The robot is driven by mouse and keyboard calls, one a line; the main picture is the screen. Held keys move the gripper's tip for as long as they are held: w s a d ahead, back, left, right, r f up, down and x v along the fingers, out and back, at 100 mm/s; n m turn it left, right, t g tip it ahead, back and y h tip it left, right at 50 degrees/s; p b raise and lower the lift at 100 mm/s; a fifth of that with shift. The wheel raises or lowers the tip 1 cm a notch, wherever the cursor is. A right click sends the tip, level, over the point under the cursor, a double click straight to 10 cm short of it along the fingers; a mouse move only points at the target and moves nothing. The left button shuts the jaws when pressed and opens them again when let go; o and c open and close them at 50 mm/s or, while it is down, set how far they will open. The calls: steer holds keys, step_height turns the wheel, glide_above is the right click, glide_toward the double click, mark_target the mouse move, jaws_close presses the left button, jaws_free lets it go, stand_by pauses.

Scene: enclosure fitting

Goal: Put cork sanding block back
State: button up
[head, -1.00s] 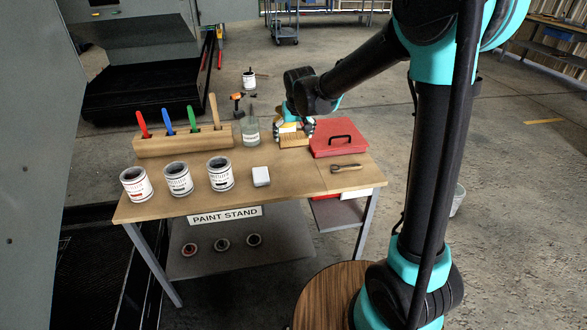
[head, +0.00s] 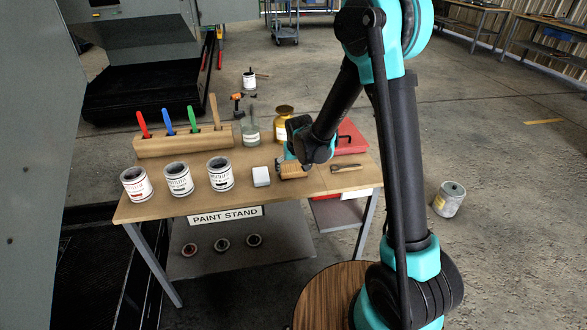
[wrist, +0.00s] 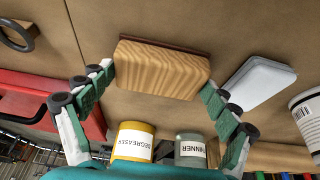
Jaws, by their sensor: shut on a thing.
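The cork sanding block (head: 294,171) has a wood-grain body and a dark layer along one long edge, seen in the wrist view (wrist: 162,68). My gripper (wrist: 158,82) has a green-padded finger at each end of the block and is shut on it. I cannot tell whether the block touches the tabletop.
Behind are a red case (head: 350,140), a yellow degreaser jar (head: 284,114) and a thinner bottle (head: 250,132). Paint cans (head: 178,179) and a wooden rack (head: 183,143) fill the left.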

steer(key=o, duration=1)
steer(key=v, duration=1.2)
steer(key=s+d+f+m+h, duration=0.1)
steer(key=s+d+f+m, duration=0.2)
steer(key=s+d, duration=1.9)
steer(key=d+f, duration=0.1)
steer(key=d, duration=0.1)
steer(key=shift+s+d+f, duration=0.15)
steer(key=shift+d+f, duration=0.05)
steer(key=shift+d, duration=0.15)
